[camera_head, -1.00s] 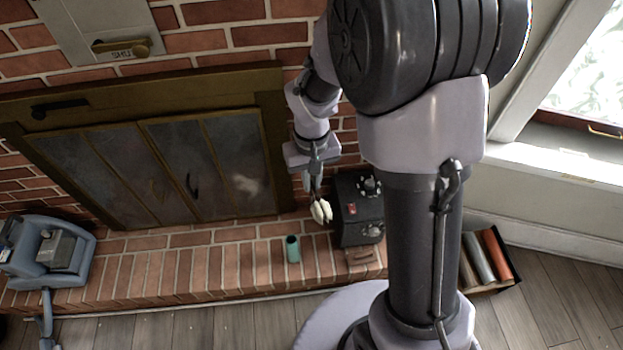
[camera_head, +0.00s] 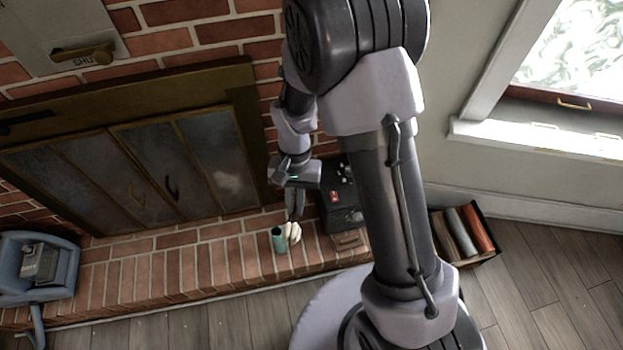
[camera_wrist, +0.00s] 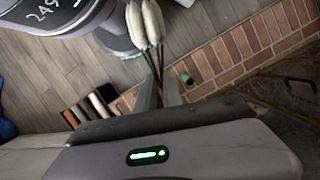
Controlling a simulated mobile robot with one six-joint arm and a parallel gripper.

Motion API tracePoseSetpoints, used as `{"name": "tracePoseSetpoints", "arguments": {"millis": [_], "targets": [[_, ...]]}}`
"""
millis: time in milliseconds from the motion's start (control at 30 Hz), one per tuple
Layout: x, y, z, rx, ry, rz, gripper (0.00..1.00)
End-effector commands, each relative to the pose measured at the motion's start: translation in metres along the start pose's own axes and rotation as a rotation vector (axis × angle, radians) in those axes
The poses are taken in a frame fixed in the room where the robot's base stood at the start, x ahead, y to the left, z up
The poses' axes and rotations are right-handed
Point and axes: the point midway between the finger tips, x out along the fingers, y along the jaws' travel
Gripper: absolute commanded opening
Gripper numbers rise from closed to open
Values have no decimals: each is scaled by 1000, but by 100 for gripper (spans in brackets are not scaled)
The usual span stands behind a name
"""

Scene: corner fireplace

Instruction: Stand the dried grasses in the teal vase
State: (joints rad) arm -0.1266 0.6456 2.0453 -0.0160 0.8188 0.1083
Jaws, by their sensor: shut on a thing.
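The teal vase (camera_head: 278,240) stands upright on the brick hearth, and its open top shows in the wrist view (camera_wrist: 186,79). My gripper (camera_head: 294,216) is shut on the dried grasses (camera_head: 292,233). Their pale, plump heads hang down below the fingers in the head view, just right of the vase. In the wrist view the grasses (camera_wrist: 145,22) have cream heads and thin dark stems that run back between the fingers. In the wrist view the vase lies to the right of the stems, apart from them. I cannot tell how high the grasses are above the hearth.
A dark box (camera_head: 338,205) with a red label stands right of my gripper. A blue-grey device (camera_head: 38,265) sits at the left end of the hearth (camera_head: 190,270).

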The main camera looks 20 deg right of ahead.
Motion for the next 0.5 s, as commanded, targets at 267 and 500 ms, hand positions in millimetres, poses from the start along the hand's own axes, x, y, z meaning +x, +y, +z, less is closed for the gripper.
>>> {"name": "tracePoseSetpoints", "arguments": {"millis": [267,500], "targets": [[27,-73,27,433,-372,-209,0],[39,-125,4,815,-690,-602,0]]}}
